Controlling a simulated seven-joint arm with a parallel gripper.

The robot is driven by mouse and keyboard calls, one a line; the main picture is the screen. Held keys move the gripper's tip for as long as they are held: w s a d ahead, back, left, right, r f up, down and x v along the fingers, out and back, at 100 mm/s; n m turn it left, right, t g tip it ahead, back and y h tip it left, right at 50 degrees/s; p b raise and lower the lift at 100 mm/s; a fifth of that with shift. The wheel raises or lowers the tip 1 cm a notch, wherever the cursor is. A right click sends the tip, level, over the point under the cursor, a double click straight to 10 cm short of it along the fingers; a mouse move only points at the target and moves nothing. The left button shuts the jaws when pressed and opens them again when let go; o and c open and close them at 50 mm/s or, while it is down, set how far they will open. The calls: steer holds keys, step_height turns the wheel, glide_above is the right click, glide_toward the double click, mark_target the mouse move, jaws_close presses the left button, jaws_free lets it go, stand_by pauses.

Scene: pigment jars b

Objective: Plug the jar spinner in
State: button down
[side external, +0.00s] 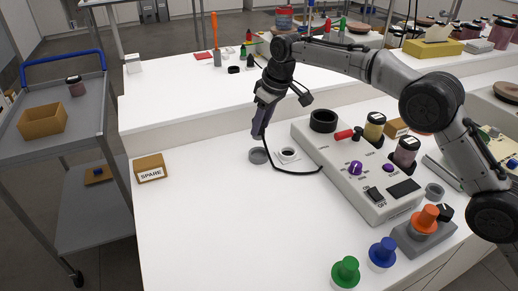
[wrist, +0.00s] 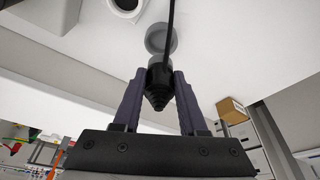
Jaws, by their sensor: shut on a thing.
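My gripper (side external: 258,134) is shut on the black plug (wrist: 159,86), which sits between both fingertips in the wrist view. The plug is mostly hidden by the fingers in the side view. Its black cable (side external: 291,171) droops from my gripper to the jar spinner (side external: 345,172), a pale box with a switch and purple knobs. The socket (side external: 288,154), a round dark-centred fitting on a white plate, lies on the table right of and below my gripper. It also shows at the top edge of the wrist view (wrist: 124,5). The plug is apart from the socket.
A grey round cap (side external: 258,156) lies left of the socket, below my gripper. A box marked SPARE (side external: 150,168) stands at the left. Green (side external: 345,271) and blue (side external: 382,252) knobbed pieces stand at the front. The white table between is clear.

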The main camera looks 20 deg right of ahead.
steer(key=shift+w+f, duration=0.1)
steer(key=shift+f, duration=0.05)
steer(key=s+d, duration=0.1)
steer(key=d, duration=0.1)
steer(key=s+d+f, duration=0.1)
steer(key=d, duration=0.2)
steer(key=s+d, duration=0.1)
steer(key=d, duration=0.1)
steer(key=shift+d+f, duration=0.3)
steer(key=shift+w+d+r, duration=0.15)
steer(key=shift+d+r, duration=0.05)
steer(key=shift+d, duration=0.05)
steer(key=shift+f, duration=0.1)
steer(key=shift+f, duration=2.45)
steer(key=shift+f, duration=0.35)
